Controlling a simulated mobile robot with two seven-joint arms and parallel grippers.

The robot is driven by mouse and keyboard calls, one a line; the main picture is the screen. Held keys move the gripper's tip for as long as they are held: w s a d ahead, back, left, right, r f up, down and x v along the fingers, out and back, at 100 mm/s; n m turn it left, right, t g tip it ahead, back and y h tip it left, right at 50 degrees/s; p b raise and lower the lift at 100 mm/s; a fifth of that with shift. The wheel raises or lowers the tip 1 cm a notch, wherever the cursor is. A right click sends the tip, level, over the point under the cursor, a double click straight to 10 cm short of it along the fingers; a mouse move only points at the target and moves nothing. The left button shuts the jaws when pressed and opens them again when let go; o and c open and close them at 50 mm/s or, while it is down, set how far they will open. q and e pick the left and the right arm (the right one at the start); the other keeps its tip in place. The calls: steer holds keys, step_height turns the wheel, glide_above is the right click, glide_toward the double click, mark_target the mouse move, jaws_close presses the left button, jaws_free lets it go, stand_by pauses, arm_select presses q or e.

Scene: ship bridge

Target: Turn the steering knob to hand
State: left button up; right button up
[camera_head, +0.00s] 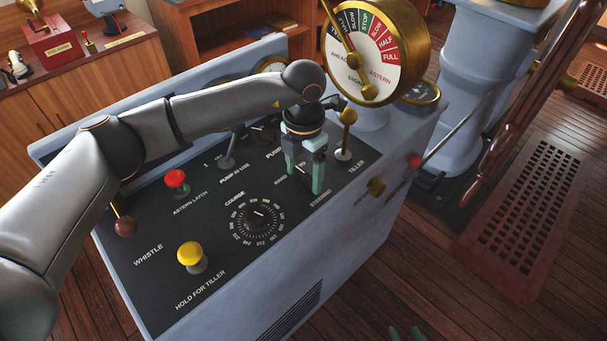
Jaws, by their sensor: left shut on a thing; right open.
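The steering knob (301,170) is on the black top panel of the console, between the labels HAND and STEERING. It is mostly hidden by my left gripper (304,182), which comes down from above with its green fingers shut on it. The knob's exact pointing direction cannot be made out. My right gripper (406,333) shows only as two green fingertips at the bottom edge, apart from each other, open and empty, low in front of the console.
Nearby on the console (160,285) are the tiller lever (345,142), course dial (256,219), yellow hold knob (190,254), red astern latch knob (176,180) and pump switch (228,158). A brass engine telegraph (375,50) stands behind.

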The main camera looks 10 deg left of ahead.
mark_target(305, 176)
arm_select(q)
steer(key=n+b, duration=0.1)
steer(key=n, duration=0.4)
steer(key=shift+d+n+b, duration=0.1)
steer(key=shift+n+b, duration=0.2)
stand_by(0.4)
steer(key=o, duration=1.2)
steer(key=shift+o, duration=0.2)
step_height(305, 176, up, 13)
steer(key=b, duration=0.1)
steer(key=shift+f, duration=0.2)
steer(key=shift+s+f, duration=0.1)
